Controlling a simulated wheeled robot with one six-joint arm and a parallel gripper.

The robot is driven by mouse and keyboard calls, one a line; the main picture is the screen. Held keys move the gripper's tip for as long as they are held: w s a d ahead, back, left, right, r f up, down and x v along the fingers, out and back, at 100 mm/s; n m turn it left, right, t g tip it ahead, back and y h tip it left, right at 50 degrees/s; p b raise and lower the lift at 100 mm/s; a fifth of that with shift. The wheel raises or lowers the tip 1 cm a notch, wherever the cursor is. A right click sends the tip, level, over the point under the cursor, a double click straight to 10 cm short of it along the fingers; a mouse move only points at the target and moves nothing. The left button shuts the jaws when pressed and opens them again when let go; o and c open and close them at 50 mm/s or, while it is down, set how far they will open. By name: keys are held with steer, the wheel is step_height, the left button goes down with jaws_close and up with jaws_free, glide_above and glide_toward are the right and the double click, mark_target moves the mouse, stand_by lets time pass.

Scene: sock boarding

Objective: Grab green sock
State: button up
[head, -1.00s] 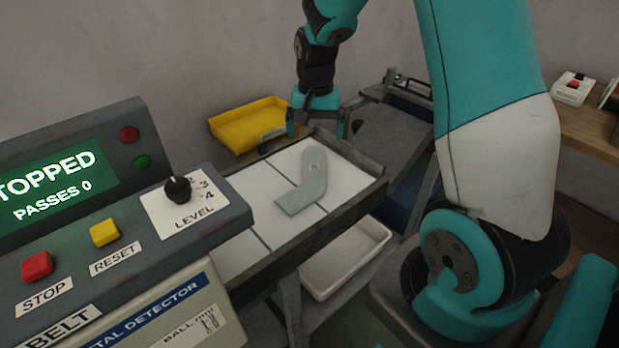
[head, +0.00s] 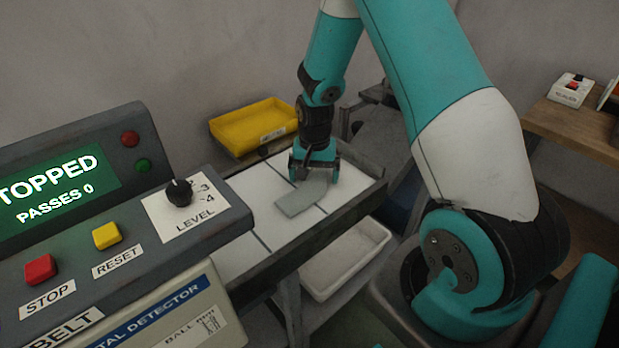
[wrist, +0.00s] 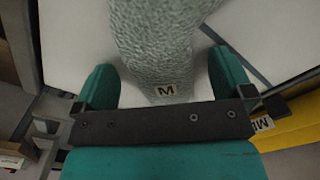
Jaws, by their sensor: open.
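A pale grey-green sock (head: 300,199) lies flat and bent on the white belt in the head view. My gripper (head: 314,176) is over its upper end and hides that part. My gripper (wrist: 165,85) is open there, with one teal finger on each side of the sock's end. I cannot tell whether the fingers touch the belt.
The white belt (head: 240,193) has dark cross lines and a dark raised rim. A yellow bin (head: 250,125) stands behind it, and a white bin (head: 345,262) sits below. The control panel (head: 215,235) reads "STOPPED" and "PASSES 0" at the left.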

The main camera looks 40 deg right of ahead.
steer(key=c, duration=1)
steer(key=shift+r, duration=0.15)
